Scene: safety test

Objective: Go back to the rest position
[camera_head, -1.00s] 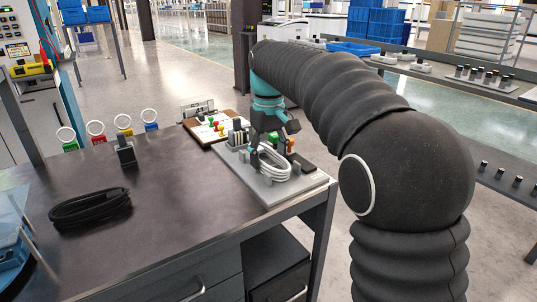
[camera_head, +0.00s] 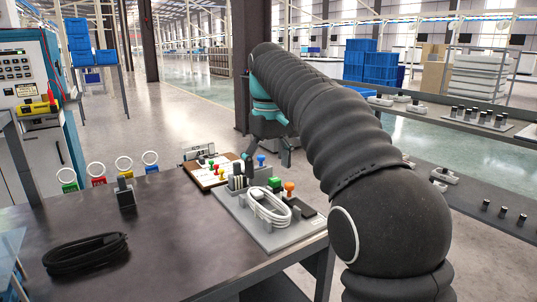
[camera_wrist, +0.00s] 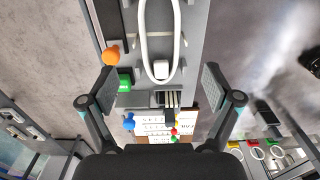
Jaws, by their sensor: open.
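My gripper (camera_head: 267,157) is raised above the back right part of the dark workbench (camera_head: 185,225), above and behind a grey fixture plate. In the wrist view my gripper (camera_wrist: 160,88) shows two widely spread fingers with nothing between them that it holds. The fixture plate (camera_head: 275,238) carries a coiled white cable (camera_head: 268,208), a green block (camera_head: 274,183) and an orange knob (camera_head: 289,187). The white cable (camera_wrist: 145,40) also shows in the wrist view, lying below the gripper and apart from it.
A clipboard (camera_head: 206,180) with coloured pegs lies behind the plate. A black cable coil (camera_head: 85,252) lies at the front left. Several coloured padlocks or tags (camera_head: 97,172) stand along the back left edge. The middle of the bench is clear. A shelf rack (camera_head: 470,170) stands at right.

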